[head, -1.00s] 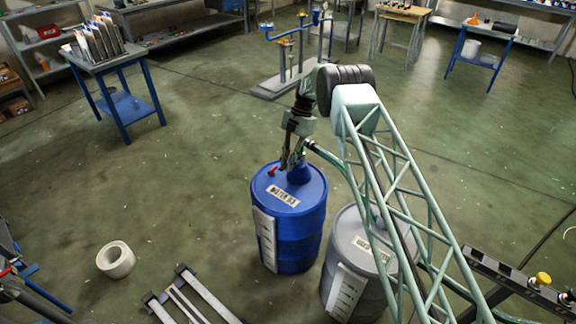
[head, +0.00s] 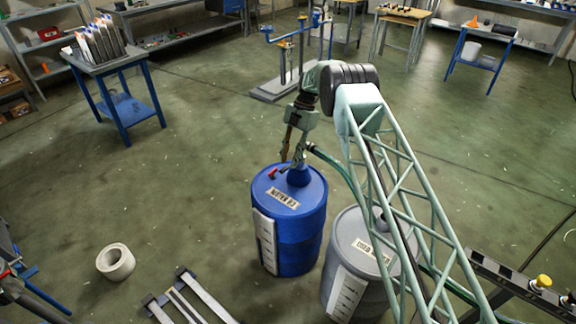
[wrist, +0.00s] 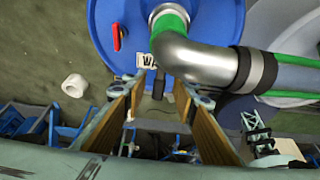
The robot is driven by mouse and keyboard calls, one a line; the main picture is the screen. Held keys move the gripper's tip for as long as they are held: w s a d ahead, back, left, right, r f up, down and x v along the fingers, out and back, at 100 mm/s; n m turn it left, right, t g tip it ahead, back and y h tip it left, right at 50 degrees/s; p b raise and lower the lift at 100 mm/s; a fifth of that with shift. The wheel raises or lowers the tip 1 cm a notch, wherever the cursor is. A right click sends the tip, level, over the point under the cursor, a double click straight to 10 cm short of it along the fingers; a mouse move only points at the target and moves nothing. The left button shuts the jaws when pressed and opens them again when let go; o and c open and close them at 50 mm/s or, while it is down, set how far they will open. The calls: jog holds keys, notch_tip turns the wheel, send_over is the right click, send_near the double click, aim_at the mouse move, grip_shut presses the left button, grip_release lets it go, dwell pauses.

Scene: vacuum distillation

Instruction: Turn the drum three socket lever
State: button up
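The blue drum (head: 290,235) stands upright with a white label on its top, and fills the top of the wrist view (wrist: 110,15). A small red lever (wrist: 117,37) sits on its lid, left of a metal elbow (wrist: 190,58) with a green collar. The red lever also shows in the head view (head: 272,174). My gripper (wrist: 158,83) is open above the lid's near edge, its two fingers apart. A short dark bar (wrist: 158,87) shows between the fingertips, below the label; I cannot tell whether it is a lever or touches the fingers.
A grey drum (head: 343,255) stands close to the right of the blue one. A green hose (head: 328,160) runs from the elbow to the right. A white roll (head: 115,262) and a metal frame (head: 190,300) lie on the floor.

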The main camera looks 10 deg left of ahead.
jog(key=v, duration=0.8)
jog(key=shift+d+r, duration=0.1)
jog(key=shift+r, duration=0.15)
